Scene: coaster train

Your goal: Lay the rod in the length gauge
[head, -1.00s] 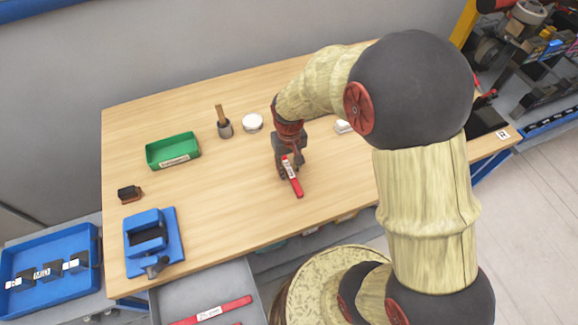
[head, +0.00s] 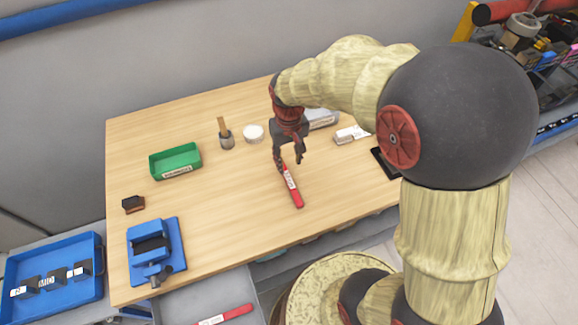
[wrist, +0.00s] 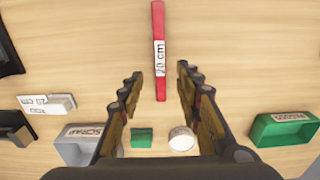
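A red rod (head: 292,187) lies flat on the wooden table, with a white label reading 20 cm in the wrist view (wrist: 158,55). My gripper (head: 288,161) is open and empty above the rod's far end. In the wrist view the rod lies between and ahead of the spread fingers, touching neither. A white block with small labels (head: 352,134) lies at the table's right; it also shows at the left of the wrist view (wrist: 47,104). I cannot tell whether it is the length gauge.
A blue vise-like fixture (head: 172,240) sits front left. Another red rod (head: 225,315) lies below.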

